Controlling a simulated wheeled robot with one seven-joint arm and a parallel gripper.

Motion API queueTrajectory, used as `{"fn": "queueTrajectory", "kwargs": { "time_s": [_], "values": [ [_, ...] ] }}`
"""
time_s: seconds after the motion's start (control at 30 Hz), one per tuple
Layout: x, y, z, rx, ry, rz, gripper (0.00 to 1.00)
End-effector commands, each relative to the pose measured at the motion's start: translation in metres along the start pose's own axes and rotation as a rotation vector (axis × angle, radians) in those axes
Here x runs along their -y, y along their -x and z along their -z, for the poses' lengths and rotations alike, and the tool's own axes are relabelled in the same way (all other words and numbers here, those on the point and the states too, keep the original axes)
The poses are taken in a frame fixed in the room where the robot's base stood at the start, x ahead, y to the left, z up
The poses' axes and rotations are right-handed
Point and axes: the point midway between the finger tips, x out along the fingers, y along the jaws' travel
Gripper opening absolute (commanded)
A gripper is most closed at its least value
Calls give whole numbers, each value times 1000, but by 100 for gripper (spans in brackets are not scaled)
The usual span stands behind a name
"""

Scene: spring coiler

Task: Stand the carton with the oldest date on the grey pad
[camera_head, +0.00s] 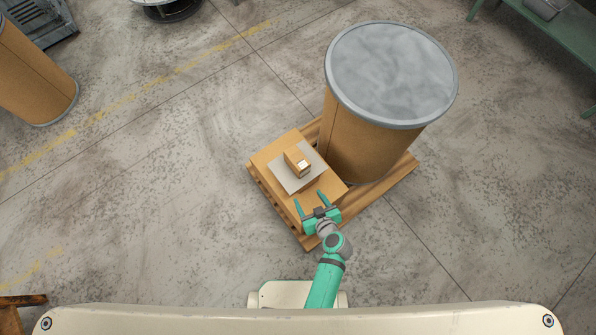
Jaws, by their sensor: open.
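A small brown carton (296,160) with a white label stands on the grey pad (287,182). The pad lies on top of a larger cardboard box (268,157). Any date on the label is too small to read. No other small carton shows. My gripper (311,201) is open and empty, over the near part of the large box. Its green fingers point toward the pad and are apart from the carton.
The large box sits on a wooden pallet (396,175) beside a tall fibre drum (372,140) with a grey lid, close on the right of the pad. Another drum (35,75) stands at the upper left. A green bench (560,45) is at the upper right.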

Motion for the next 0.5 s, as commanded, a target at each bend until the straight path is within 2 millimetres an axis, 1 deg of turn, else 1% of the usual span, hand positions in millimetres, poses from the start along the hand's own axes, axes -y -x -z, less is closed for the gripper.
{"fn": "queueTrajectory", "kwargs": {
  "time_s": [0.03,0.1,0.17,0.23,0.37,0.4,0.47,0.5],
  "values": [
    [10,16,-12,28,-11,-36,64],
    [16,39,-20,49,-31,-101,64],
    [22,59,-23,56,-44,-152,64],
    [29,84,-23,52,-58,-210,64],
    [42,133,-7,5,-77,-302,64],
    [46,148,1,-17,-83,-323,64],
    [53,172,15,-57,-90,-352,64],
    [58,188,26,-87,-95,-368,64]
  ]
}}
